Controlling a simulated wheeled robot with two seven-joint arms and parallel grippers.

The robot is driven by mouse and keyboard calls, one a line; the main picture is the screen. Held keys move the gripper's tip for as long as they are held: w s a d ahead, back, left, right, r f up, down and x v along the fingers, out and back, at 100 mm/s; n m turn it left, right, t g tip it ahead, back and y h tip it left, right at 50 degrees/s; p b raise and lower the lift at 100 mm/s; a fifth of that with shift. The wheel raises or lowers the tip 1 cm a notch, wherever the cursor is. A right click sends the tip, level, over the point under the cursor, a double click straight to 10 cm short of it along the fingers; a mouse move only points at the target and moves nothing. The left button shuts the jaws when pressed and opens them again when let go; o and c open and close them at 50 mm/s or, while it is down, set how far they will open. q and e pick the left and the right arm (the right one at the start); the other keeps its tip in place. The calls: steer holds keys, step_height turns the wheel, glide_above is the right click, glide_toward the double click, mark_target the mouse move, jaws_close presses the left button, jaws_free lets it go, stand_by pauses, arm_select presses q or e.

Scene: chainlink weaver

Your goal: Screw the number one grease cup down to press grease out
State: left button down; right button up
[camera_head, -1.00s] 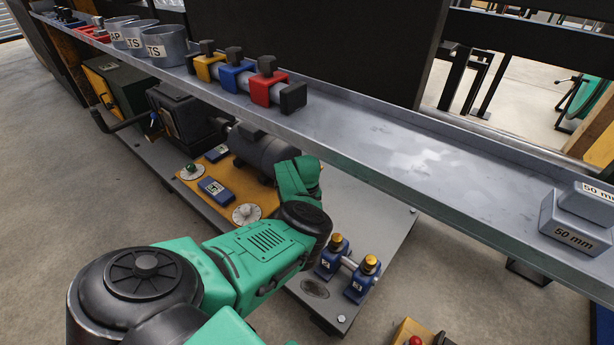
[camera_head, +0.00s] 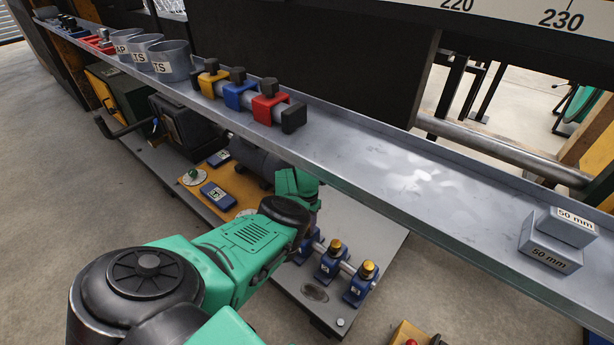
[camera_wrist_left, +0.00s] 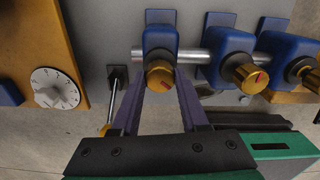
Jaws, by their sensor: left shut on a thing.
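Three blue blocks on a steel shaft each carry a gold grease cup. In the left wrist view, my left gripper (camera_wrist_left: 160,84) is shut on the leftmost gold grease cup (camera_wrist_left: 159,72), a purple finger at each side; a red mark shows on its face. Its blue block (camera_wrist_left: 159,39) is behind it. The middle cup (camera_wrist_left: 251,77) and right cup (camera_wrist_left: 301,70) stand free to the right. In the head view, the middle cup (camera_head: 334,246) and right cup (camera_head: 368,268) show, while my left arm hides most of the leftmost block and the gripper. My right gripper is out of view.
A grey shelf (camera_head: 400,182) runs above the blocks, close over my left arm. It carries yellow, blue and red clamps (camera_head: 238,95) and grey 50 mm blocks (camera_head: 551,251). A white dial (camera_wrist_left: 54,89) on an orange panel is left of the gripper.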

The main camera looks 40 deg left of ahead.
arm_select(q)
steer(key=m, duration=0.4)
steer(key=shift+m+p, duration=0.3)
steer(key=m, duration=0.2)
steer(key=shift+m, duration=0.8)
steer(key=m, duration=0.2)
steer(key=shift+m, duration=0.4)
steer(key=shift+m+b, duration=0.3)
steer(key=shift+m, duration=0.5)
steer(key=shift+m+b, duration=0.3)
steer(key=shift+m, duration=1.4)
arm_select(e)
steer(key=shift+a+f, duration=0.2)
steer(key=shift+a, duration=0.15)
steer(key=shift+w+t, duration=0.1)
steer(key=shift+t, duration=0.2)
